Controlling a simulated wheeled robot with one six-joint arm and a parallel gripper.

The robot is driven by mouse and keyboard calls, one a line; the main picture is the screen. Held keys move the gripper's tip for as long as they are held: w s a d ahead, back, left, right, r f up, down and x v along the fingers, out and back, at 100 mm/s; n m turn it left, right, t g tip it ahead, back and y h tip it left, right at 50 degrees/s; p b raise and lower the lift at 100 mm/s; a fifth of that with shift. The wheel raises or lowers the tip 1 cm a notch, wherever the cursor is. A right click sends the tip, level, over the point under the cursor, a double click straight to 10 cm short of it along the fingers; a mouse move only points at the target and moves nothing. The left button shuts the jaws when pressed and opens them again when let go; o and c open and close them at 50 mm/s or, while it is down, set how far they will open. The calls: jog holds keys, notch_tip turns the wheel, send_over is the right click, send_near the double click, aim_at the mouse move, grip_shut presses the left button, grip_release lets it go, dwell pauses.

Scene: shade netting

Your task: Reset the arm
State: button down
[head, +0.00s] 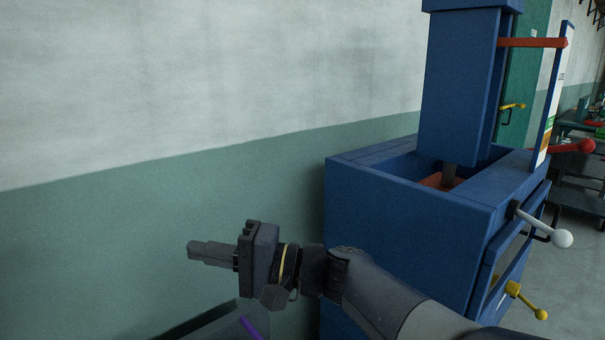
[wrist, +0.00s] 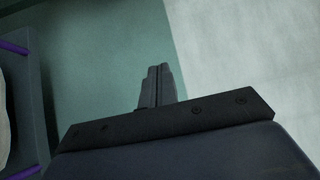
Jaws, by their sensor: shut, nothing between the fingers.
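My gripper (head: 205,251) is at the lower left of middle in the head view, at the end of my grey arm, which reaches in from the lower right. It points to the left, in front of the green lower part of the wall. Its fingers are together and empty. In the wrist view the closed fingers of my gripper (wrist: 158,80) stand up in the middle, with the wall behind them.
A blue machine (head: 400,225) stands right of my gripper, with a white-knobbed lever (head: 562,238) and a yellow lever (head: 540,313). The wall (head: 200,90) is white above and green below. A dark surface with a purple strip (head: 250,327) lies below my gripper.

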jog(key=w+a+p, duration=0.1)
jog(key=p, duration=0.1)
jog(key=w+a+r+p, duration=0.1)
jog(key=p, duration=0.1)
jog(key=shift+w+r+m+h, duration=0.1)
jog(key=shift+m+h, duration=0.2)
jog(key=shift+h, duration=0.1)
jog(key=shift+d, duration=0.1)
